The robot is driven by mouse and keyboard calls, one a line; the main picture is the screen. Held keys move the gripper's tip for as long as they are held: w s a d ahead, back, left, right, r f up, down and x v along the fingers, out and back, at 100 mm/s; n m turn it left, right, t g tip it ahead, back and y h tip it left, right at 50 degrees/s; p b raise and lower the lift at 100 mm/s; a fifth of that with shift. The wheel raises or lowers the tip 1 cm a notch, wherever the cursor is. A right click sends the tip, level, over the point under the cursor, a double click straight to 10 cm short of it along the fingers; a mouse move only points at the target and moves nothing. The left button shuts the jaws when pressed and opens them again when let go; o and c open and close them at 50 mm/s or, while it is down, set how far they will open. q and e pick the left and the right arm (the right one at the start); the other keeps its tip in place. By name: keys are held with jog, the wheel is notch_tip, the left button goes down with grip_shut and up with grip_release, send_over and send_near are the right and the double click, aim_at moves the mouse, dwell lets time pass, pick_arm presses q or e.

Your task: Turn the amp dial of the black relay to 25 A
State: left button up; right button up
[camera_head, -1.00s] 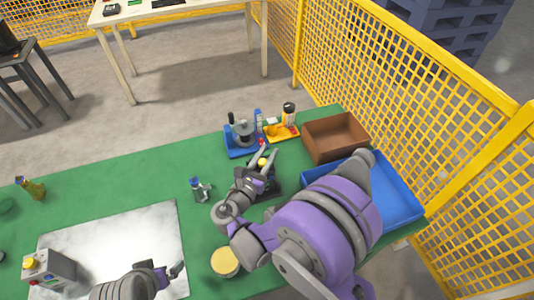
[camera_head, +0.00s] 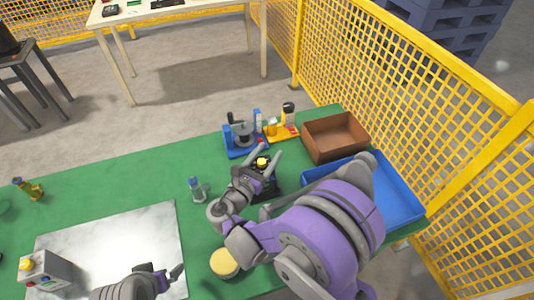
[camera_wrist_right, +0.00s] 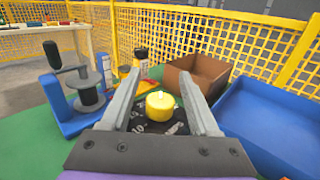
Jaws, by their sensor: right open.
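The black relay (camera_head: 268,189) sits on the green table, partly hidden behind my right gripper. Its yellow dial (camera_head: 262,162) stands up on top and also shows in the right wrist view (camera_wrist_right: 160,106), with pale markings around it on the black face; I cannot read which value it points to. My right gripper (camera_head: 266,153) is open, with one finger on each side of the dial. In the right wrist view a gap shows between the dial and each finger. My left gripper (camera_head: 173,273) is low over the metal sheet; whether it is open cannot be told.
A blue fixture with a grey spool (camera_head: 242,134) and a yellow fixture (camera_head: 282,132) stand behind the relay. A brown box (camera_head: 335,139) and a blue tray (camera_head: 400,195) lie to the right. A yellow-topped can (camera_head: 224,262) stands in front, a small bottle (camera_head: 197,189) to the left.

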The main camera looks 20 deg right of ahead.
pick_arm(q)
jog(key=shift+s+f+b, duration=0.2)
jog(key=shift+f+b, duration=0.55)
jog(key=shift+f, duration=0.1)
pick_arm(e)
jog(key=v, duration=1.1)
pick_arm(q)
jog(key=shift+r, duration=0.1)
pick_arm(e)
jog(key=shift+w+r, duration=0.1)
jog(key=shift+r, duration=0.05)
